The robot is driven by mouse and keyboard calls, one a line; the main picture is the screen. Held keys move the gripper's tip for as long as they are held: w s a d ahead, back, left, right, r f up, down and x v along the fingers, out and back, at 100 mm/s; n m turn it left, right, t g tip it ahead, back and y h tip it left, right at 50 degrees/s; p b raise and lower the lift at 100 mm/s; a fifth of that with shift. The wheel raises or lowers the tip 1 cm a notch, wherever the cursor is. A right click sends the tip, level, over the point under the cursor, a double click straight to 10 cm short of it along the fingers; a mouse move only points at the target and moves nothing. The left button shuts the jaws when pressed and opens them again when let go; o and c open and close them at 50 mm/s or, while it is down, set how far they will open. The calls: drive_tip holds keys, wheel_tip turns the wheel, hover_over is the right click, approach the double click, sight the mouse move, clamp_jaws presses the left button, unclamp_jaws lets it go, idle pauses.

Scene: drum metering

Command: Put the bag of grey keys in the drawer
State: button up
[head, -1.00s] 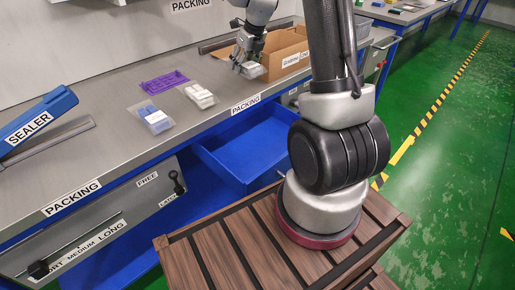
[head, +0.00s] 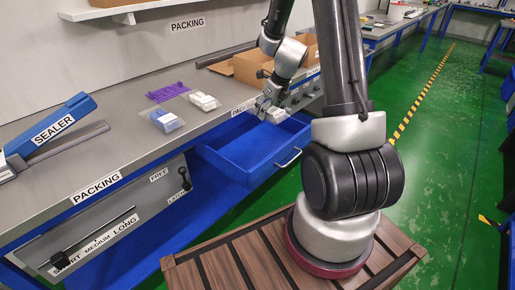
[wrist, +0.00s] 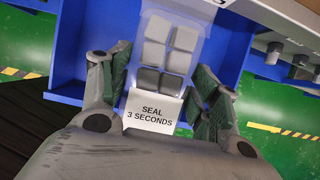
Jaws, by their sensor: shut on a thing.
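My gripper (head: 268,110) is shut on the bag of grey keys (head: 276,116), above the open blue drawer (head: 243,160). In the wrist view the bag (wrist: 170,50) lies between the fingers of my gripper (wrist: 162,98). It is a clear bag with several grey keycaps and a white label reading "SEAL 3 SECONDS". The blue drawer walls (wrist: 69,45) show on both sides of the bag. The drawer is pulled out from under the packing bench, and its visible floor is bare.
On the bench (head: 125,140) lie a bag of blue keys (head: 162,120), a bag of white keys (head: 203,101) and a purple piece (head: 167,92). A cardboard box (head: 250,68) stands behind the arm. The sealer (head: 50,132) is at the left.

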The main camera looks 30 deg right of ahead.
wheel_tip(320, 180, down, 18)
drive_tip(key=shift+r, duration=0.15)
idle(0.3)
drive_tip(key=o, duration=1.1)
drive_tip(key=shift+o, duration=0.2)
